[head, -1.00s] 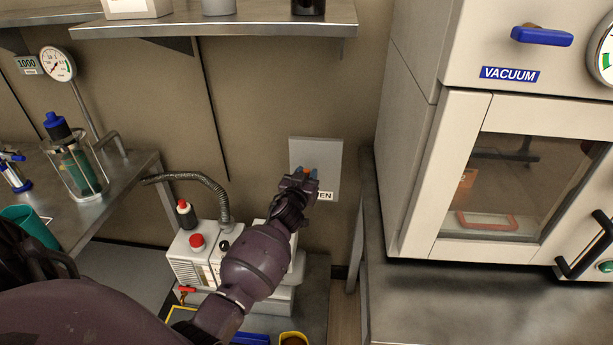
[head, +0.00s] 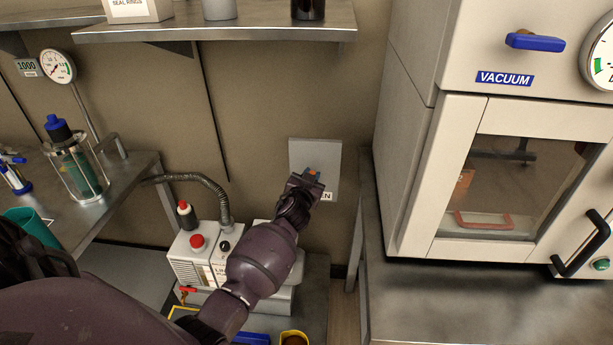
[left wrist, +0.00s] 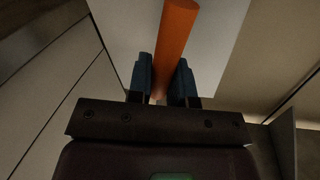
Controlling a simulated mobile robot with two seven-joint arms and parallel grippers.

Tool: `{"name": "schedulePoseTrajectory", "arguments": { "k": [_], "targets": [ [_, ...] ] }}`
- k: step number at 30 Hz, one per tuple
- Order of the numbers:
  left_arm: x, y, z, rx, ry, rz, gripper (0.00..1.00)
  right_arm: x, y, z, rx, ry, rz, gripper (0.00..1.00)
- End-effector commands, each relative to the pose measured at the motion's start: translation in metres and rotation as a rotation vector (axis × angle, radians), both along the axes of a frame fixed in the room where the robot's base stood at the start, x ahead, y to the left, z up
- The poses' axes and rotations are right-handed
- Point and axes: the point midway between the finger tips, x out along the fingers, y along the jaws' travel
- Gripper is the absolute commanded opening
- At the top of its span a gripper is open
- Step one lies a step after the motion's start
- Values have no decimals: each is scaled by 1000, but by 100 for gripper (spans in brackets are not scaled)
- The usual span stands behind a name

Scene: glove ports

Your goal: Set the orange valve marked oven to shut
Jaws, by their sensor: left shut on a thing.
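The orange valve handle shows in the left wrist view (left wrist: 176,40) as a bar running up from between my fingers. In the head view only a small bit of orange (head: 311,172) shows at my fingertips. It is in front of a grey wall plate (head: 330,152), whose label ends in "EN" and is partly hidden by my gripper. My left gripper (head: 310,177) is shut on the orange handle, with one blue-grey finger on each side of it, as the left wrist view (left wrist: 164,82) shows. The valve's body is hidden. My right gripper is not in view.
A vacuum oven (head: 510,190) with a blue handle stands on a metal table at right. A white pump (head: 190,262) with a hose is below the plate. A metal shelf (head: 230,24) hangs above. A bench with a glass vessel (head: 75,170) is at left.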

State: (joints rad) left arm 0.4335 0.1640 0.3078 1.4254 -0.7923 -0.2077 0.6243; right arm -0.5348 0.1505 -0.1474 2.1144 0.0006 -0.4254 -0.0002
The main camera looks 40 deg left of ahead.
Motion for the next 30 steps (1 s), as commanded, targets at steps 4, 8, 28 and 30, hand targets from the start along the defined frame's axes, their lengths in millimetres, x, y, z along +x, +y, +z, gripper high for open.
{"name": "schedulePoseTrajectory", "arguments": {
  "k": [4,8,28,30],
  "targets": [
    [4,-7,-1,117,71,-1,0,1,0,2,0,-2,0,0],
    [7,-11,-5,223,138,-1,0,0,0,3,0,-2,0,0],
    [18,-30,-32,767,473,-1,0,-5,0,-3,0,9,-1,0],
    [18,-31,-36,820,505,-2,0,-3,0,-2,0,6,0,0]
  ]
}}
